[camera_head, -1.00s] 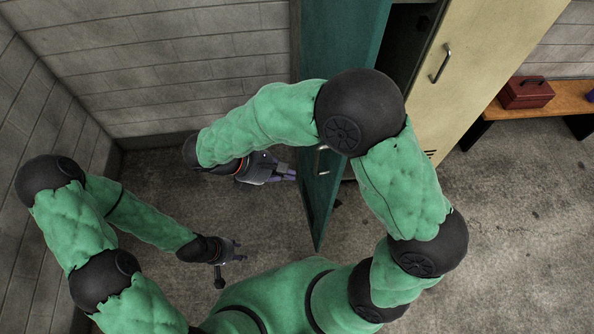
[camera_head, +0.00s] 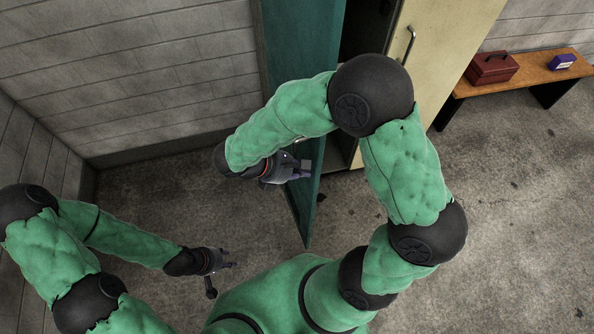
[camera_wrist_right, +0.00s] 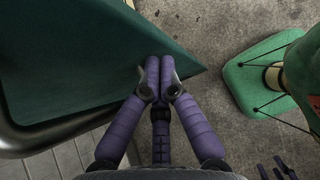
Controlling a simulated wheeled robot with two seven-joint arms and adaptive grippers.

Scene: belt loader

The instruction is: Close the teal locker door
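The teal locker door (camera_head: 290,50) stands open, swung out from the dark locker interior (camera_head: 362,30), in the upper middle of the head view. In the right wrist view the teal panel (camera_wrist_right: 70,65) fills the upper left. My right gripper (camera_head: 306,169) is at the door's outer face, on its left side, near the lower free corner. Its purple fingers (camera_wrist_right: 159,62) are together, with nothing seen between them, and overlap the panel; whether they touch it I cannot tell. My left gripper (camera_head: 231,260) hangs over the floor left of the door, fingers apart and empty.
A cream locker door (camera_head: 450,50) with a metal handle is right of the opening. A wooden bench (camera_head: 515,82) holds a red box (camera_head: 491,68) and a small purple box (camera_head: 562,62). Block walls (camera_head: 130,70) stand behind and left. The floor (camera_head: 520,220) at right is clear.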

